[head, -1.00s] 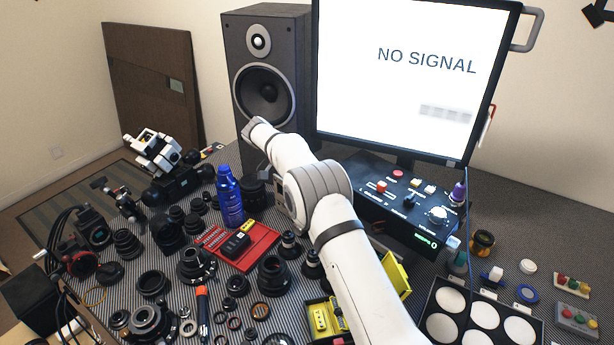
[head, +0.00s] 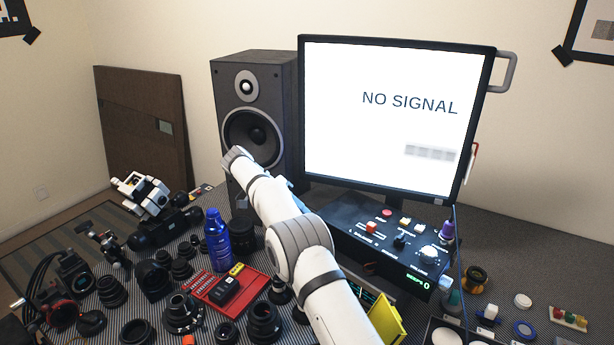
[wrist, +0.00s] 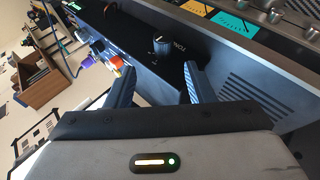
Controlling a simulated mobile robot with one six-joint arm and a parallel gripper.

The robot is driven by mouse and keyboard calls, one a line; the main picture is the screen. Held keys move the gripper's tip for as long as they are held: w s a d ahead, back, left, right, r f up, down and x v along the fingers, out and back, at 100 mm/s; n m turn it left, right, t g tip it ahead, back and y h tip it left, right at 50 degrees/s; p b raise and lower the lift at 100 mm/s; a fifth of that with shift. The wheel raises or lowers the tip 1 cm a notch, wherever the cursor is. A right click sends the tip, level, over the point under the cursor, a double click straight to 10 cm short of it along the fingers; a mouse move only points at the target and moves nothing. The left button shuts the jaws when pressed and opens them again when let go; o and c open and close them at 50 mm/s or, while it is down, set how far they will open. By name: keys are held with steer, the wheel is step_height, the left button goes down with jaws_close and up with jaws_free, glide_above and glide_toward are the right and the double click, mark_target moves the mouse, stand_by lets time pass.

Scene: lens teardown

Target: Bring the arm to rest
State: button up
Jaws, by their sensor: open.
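My white arm (head: 300,245) reaches up and left across the workbench, in front of the speaker and the monitor. In the wrist view my gripper (wrist: 160,82) has its two dark fingers spread apart, with nothing between them. A dark box with a round knob (wrist: 161,46) shows beyond the fingers. In the head view the gripper is mostly hidden behind the arm, so its distance to the things around it cannot be told.
The speaker (head: 250,100), the monitor (head: 395,110) and the black control box (head: 420,262) stand close around the arm. A blue bottle (head: 216,242), a red tray (head: 238,297) and several lens parts crowd the bench at left. A yellow open case (head: 386,318) lies beside the arm.

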steer(key=s+d+r+n+y, duration=0.2)
steer(key=s+d+r+y, duration=0.1)
steer(key=d+r, duration=0.75)
steer(key=s+d+r+n+t+y, duration=0.1)
steer(key=s+d+r+n+y, duration=0.15)
steer(key=s+d, duration=0.6)
steer(key=s+d+f+t+y, duration=0.1)
steer(key=s+d, duration=0.1)
steer(key=s, duration=0.6)
steer(key=s+d+f+t+y, duration=0.1)
steer(key=s+d+f+y, duration=0.1)
steer(key=s, duration=0.7)
steer(key=s+d+f+t+y, duration=0.1)
steer(key=s+d+f, duration=0.1)
steer(key=s, duration=0.7)
steer(key=shift+f+n, duration=0.25)
steer(key=shift+n, duration=0.2)
steer(key=shift+a, duration=0.1)
steer(key=shift+c, duration=0.6)
